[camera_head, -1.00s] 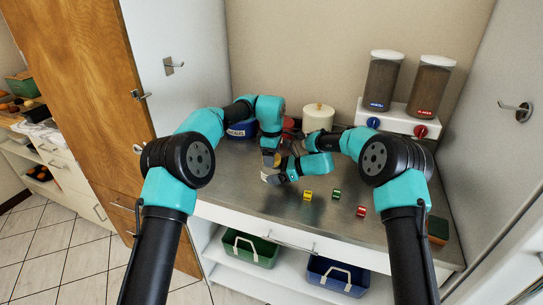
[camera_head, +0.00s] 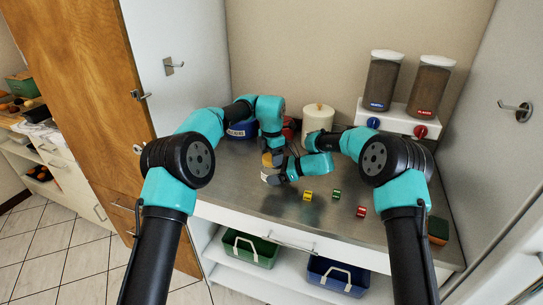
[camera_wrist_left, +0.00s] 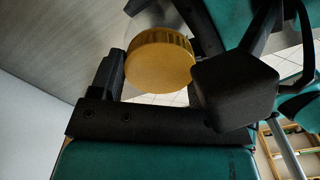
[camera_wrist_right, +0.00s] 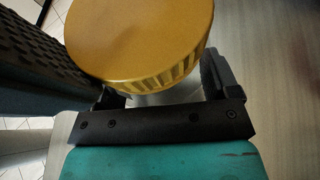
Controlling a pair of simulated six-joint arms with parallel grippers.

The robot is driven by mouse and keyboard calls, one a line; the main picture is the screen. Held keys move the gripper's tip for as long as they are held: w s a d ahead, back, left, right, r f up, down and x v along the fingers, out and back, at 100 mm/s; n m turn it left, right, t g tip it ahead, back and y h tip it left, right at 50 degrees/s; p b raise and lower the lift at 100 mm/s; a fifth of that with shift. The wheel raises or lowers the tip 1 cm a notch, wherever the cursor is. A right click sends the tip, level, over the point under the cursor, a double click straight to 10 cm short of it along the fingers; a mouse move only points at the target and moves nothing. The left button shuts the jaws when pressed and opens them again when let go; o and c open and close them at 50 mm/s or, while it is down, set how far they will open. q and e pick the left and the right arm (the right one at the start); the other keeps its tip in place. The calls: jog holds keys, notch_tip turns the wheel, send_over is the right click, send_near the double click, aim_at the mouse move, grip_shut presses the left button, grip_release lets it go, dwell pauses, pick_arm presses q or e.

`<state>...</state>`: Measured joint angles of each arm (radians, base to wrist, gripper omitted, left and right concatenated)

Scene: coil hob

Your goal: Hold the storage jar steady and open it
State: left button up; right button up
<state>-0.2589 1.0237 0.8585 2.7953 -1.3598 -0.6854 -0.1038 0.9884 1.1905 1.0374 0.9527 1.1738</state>
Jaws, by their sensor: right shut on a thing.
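The storage jar has a ribbed yellow lid (camera_head: 267,160) and a pale, see-through body (camera_wrist_right: 165,96). It is held near the middle of the counter, largely hidden by my grippers in the head view. My right gripper (camera_head: 273,177) is shut on the jar body, just below the lid. My left gripper (camera_head: 272,151) is at the lid from above. In the left wrist view the lid (camera_wrist_left: 158,62) lies between its spread fingers; contact with them is hard to tell. The lid also fills the top of the right wrist view (camera_wrist_right: 140,40) and sits on the jar.
Yellow (camera_head: 307,196), green (camera_head: 336,194) and red (camera_head: 361,211) small blocks lie on the metal counter (camera_head: 300,225). A cream canister (camera_head: 318,117) and a blue container (camera_head: 241,130) stand behind my arms. Two dispensers (camera_head: 382,80) stand back right. A sponge (camera_head: 438,230) lies at the right edge.

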pick_arm(q)
jog(key=o, duration=0.4)
jog(key=shift+o, duration=0.2)
jog(key=shift+r, duration=2.3)
jog(key=shift+c, duration=0.3)
notch_tip(320, 180, up, 4)
jog(key=m, duration=0.5)
jog(key=shift+f+m, duration=0.25)
jog(key=shift+m, duration=0.15)
jog(key=shift+f, duration=4.05)
